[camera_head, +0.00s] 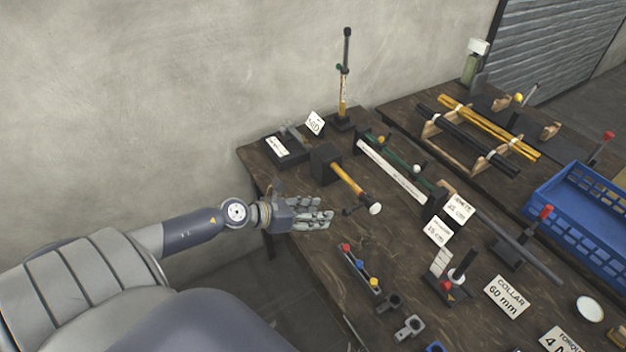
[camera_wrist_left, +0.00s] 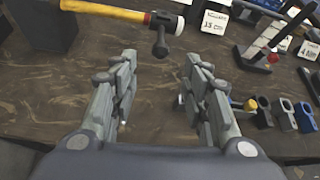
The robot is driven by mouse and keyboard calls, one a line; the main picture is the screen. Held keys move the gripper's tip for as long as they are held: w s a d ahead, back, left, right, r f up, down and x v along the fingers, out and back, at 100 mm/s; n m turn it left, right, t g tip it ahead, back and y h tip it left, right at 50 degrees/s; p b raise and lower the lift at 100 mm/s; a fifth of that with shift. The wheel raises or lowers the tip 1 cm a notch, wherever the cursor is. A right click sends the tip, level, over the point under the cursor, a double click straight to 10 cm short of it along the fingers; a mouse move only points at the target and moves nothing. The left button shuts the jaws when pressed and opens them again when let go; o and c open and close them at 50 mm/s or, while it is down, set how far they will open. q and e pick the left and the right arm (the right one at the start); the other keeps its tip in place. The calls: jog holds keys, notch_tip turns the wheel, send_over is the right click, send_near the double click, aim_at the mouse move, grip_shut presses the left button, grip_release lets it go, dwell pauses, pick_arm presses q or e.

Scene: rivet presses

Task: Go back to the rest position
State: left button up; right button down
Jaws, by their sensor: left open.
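My left gripper (camera_head: 318,218) reaches in from the left over the near left edge of the dark wooden table (camera_head: 310,255). In the left wrist view its two fingers (camera_wrist_left: 160,95) stand apart with bare wood between them, so it is open and empty. A hammer with a yellow handle (camera_head: 346,178) lies just beyond the fingers, its handle end at a black block (camera_head: 325,163). The hammer also shows ahead of the fingers in the left wrist view (camera_wrist_left: 110,11), apart from them. My right gripper is in neither view.
A rail with coloured knobs (camera_head: 360,270) and small grey clamps (camera_head: 408,327) lie right of the gripper. Label cards (camera_head: 506,296), a blue crate (camera_head: 575,240) and racks of rods (camera_head: 480,140) fill the right side. The wall is at the back left.

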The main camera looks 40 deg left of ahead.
pick_arm(q)
jog(key=shift+s+a+r, duration=0.1)
jog(key=shift+s+r, duration=0.1)
jog(key=shift+s, duration=0.1)
dwell(0.4)
